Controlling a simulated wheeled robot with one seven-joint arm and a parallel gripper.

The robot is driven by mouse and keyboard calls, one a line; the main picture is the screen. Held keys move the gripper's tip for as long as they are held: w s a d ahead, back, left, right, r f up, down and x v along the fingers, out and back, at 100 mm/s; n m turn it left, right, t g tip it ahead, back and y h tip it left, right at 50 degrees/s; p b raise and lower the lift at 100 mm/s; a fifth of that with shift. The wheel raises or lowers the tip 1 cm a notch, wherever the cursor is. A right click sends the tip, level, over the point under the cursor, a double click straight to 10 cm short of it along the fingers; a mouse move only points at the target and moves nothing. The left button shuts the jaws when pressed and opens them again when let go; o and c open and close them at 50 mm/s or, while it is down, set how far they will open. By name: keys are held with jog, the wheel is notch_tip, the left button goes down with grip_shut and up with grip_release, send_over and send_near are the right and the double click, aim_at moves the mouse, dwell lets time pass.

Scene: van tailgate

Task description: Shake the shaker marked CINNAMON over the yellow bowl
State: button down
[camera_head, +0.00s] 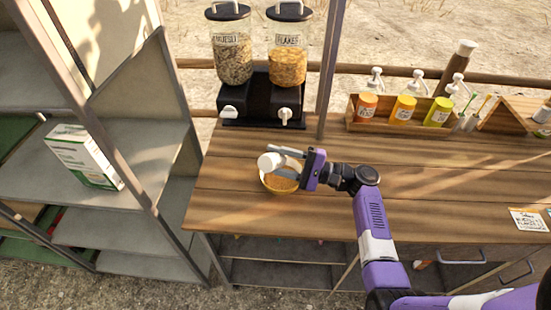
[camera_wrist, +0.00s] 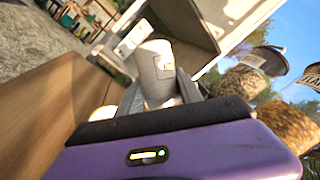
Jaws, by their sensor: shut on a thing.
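My gripper (camera_head: 296,158) is shut on a white shaker (camera_head: 270,161) and holds it above the yellow bowl (camera_head: 283,190). The shaker lies tilted on its side, pointing left in the head view. In the wrist view the shaker (camera_wrist: 156,72) sits between the two grey fingers (camera_wrist: 158,95); a small label shows on it, but its words cannot be read. The bowl holds an orange-brown content and is partly hidden by the shaker and gripper. A small pale-yellow part of what may be the bowl shows low left in the wrist view.
Two dispensers, MUESLI (camera_head: 232,60) and FLAKES (camera_head: 288,60), stand behind the bowl. A wooden rack (camera_head: 385,128) with several bottles stands at the back right. A post (camera_head: 330,70) rises at the back edge. Shelves with a white-green box (camera_head: 83,157) stand left. The table's middle right is clear.

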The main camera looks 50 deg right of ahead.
jog(key=shift+r, duration=0.1)
notch_tip(320, 180, up, 5)
jog(key=p, duration=0.4)
notch_tip(320, 180, down, 5)
jog(key=b, duration=0.4)
jog(key=shift+f, duration=0.2)
jog(key=shift+r, duration=0.15)
jog(key=shift+r, duration=0.1)
notch_tip(320, 180, up, 5)
jog(key=p, duration=0.4)
